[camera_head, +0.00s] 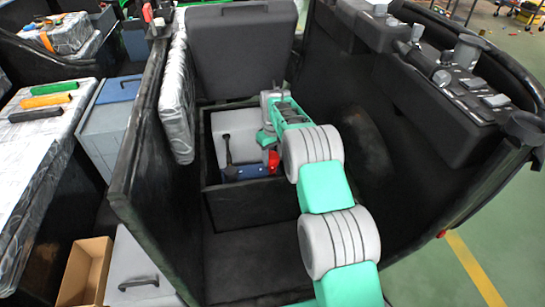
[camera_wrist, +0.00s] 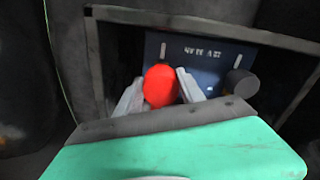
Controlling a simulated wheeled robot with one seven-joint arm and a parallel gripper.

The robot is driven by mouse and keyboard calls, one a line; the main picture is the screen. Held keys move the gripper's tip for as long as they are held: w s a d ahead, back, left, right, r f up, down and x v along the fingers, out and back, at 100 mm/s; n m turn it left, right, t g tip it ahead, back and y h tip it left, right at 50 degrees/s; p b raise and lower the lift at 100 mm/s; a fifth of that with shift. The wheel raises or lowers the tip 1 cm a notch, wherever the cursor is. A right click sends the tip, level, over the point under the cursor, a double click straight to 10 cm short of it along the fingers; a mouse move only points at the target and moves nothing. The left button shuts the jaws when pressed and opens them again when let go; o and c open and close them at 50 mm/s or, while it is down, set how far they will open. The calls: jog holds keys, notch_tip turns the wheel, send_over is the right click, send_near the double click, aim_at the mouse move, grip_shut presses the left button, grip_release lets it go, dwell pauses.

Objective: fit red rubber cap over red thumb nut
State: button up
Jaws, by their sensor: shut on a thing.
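A rounded red piece, which I take for the red rubber cap (camera_wrist: 160,86), sits between my gripper's (camera_wrist: 157,92) two pale fingers in the wrist view. My gripper is shut on it, in front of a dark blue panel (camera_wrist: 205,60). In the head view my gripper (camera_head: 268,142) reaches down into the box under the seat back. A red patch (camera_head: 273,162) shows just below it, beside the blue panel (camera_head: 245,172); I cannot tell whether it is the cap or the nut. I cannot make out a separate red thumb nut; the cap and fingers may hide it.
A dark round knob (camera_wrist: 240,83) stands out from the panel, right of the fingers. Black box walls (camera_head: 238,193) surround the panel closely. A grey upright seat back (camera_head: 240,50) is behind, and a black side wall (camera_head: 145,130) is on the left. The floor in front is clear.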

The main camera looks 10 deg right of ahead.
aim_at(273, 165)
jog(key=shift+f+b, duration=1.1)
jog(key=shift+f, duration=1.05)
dwell(0.5)
jog(key=o, duration=1.4)
notch_tip(273, 165, up, 8)
jog(key=shift+f+p, duration=0.1)
jog(key=shift+p, duration=0.4)
